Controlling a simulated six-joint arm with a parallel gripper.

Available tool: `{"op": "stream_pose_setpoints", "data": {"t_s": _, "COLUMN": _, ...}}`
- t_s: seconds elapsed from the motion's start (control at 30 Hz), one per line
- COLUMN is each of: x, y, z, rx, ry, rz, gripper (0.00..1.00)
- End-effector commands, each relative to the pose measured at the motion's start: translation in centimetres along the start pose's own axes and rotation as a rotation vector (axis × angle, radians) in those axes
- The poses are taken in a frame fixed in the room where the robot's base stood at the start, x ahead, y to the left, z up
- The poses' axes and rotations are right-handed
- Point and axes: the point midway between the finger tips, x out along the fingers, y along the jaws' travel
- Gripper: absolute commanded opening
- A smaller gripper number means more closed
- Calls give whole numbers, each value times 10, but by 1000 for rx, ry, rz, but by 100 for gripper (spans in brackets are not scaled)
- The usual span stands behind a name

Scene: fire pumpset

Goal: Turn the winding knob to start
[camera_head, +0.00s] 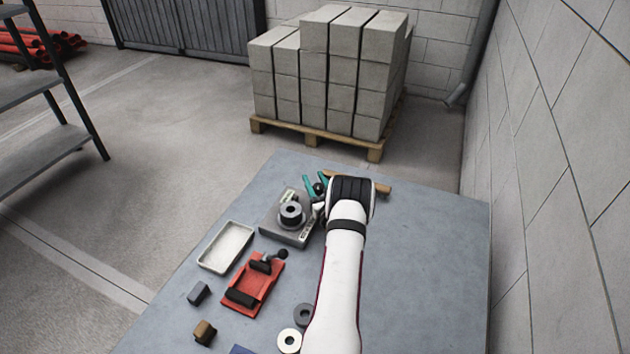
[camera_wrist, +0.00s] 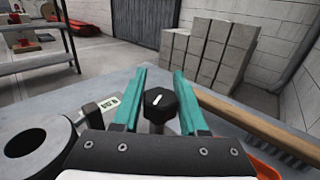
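The winding knob (camera_wrist: 158,101) is a black hexagonal knob with a white mark on top, on a short stem. In the wrist view it stands between the two teal fingers of my gripper (camera_wrist: 160,80), with a visible gap on each side. The fingers are open and not seen touching it. In the head view my gripper (camera_head: 315,184) is at the far side of the grey device (camera_head: 287,233), which carries a dark round cylinder (camera_head: 291,213). The cylinder also shows at the left of the wrist view (camera_wrist: 28,145). My arm hides part of the knob area in the head view.
A wooden bar (camera_head: 380,188) lies just right of my gripper. A white tray (camera_head: 226,248), a red block fixture (camera_head: 252,284) and rings (camera_head: 289,340) lie on the grey table (camera_head: 430,270). The table's right side is clear. Stacked blocks (camera_head: 330,75) stand beyond.

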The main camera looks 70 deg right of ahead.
Motion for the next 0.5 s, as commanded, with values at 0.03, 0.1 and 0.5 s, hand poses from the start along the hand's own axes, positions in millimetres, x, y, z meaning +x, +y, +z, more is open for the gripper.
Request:
{"op": "stream_pose_setpoints", "data": {"t_s": 0.03, "x": 0, "y": 0, "z": 0, "rx": 0, "ry": 0, "rz": 0, "gripper": 31}}
{"op": "stream_pose_setpoints", "data": {"t_s": 0.1, "x": 0, "y": 0, "z": 0, "rx": 0, "ry": 0, "rz": 0, "gripper": 19}}
{"op": "stream_pose_setpoints", "data": {"t_s": 0.5, "x": 0, "y": 0, "z": 0, "rx": -1, "ry": -1, "rz": 15, "gripper": 0}}
